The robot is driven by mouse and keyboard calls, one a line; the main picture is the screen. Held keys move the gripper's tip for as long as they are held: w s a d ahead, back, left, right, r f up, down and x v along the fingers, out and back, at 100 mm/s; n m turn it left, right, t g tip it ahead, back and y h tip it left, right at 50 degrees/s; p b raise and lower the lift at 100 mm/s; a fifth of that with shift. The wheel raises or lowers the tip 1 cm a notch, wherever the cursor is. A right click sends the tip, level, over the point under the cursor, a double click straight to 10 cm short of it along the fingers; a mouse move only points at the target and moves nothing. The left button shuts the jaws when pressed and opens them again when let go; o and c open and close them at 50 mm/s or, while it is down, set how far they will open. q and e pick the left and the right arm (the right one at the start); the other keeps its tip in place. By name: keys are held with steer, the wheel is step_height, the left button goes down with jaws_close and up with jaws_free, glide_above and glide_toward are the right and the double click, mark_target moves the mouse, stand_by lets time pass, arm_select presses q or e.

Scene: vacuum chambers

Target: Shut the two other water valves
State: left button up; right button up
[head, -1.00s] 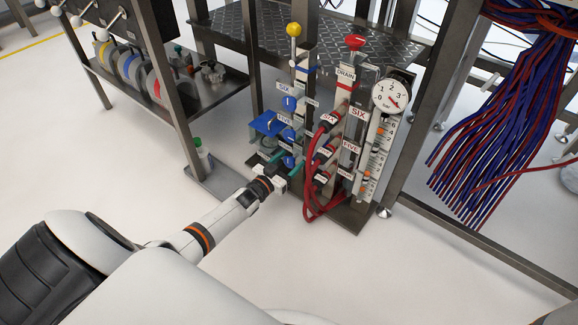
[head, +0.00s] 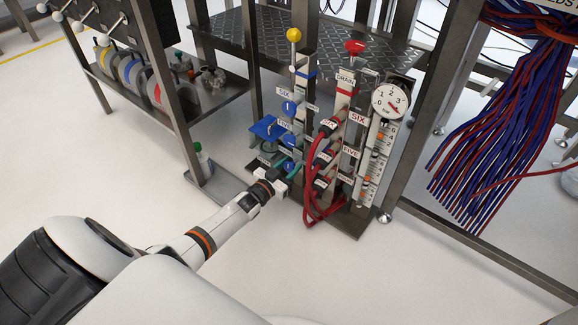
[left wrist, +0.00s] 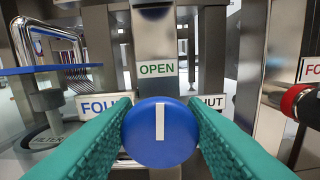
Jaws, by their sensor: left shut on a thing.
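Three blue round valve knobs stand in a column on the rack: the SIX knob (head: 289,108) on top, the FIVE knob (head: 289,139) in the middle, and the FOUR knob (head: 288,166) lowest. My left gripper (head: 284,173) is at the lowest. In the left wrist view, its green fingers are shut on the FOUR knob (left wrist: 160,132), one on each side. That knob's white bar is upright, toward the OPEN label (left wrist: 157,68); a partly hidden SHUT label (left wrist: 211,102) is at right. The bars on the upper knobs look roughly upright but are small. My right gripper is out of view.
Red hoses (head: 313,185) loop beside the knobs on the right. A yellow-topped handle (head: 294,35), a red DRAIN handle (head: 354,47) and a pressure gauge (head: 390,100) stand above. A blue plate-like handle (head: 266,127) is left of the knobs. Open floor lies in front.

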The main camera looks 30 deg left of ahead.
arm_select(q)
steer(key=m, duration=0.4)
steer(key=shift+d+p, duration=0.1)
steer(key=shift+p, duration=0.2)
steer(key=m, duration=0.4)
steer(key=shift+d+f+m, duration=0.1)
steer(key=shift+m, duration=0.2)
steer(key=m, duration=0.4)
steer(key=shift+f+m+b, duration=0.1)
steer(key=shift+m+b, duration=0.2)
steer(key=shift+b, duration=0.05)
steer(key=shift+m+b, duration=0.45)
steer(key=shift+m, duration=1.45)
steer(key=o, duration=1)
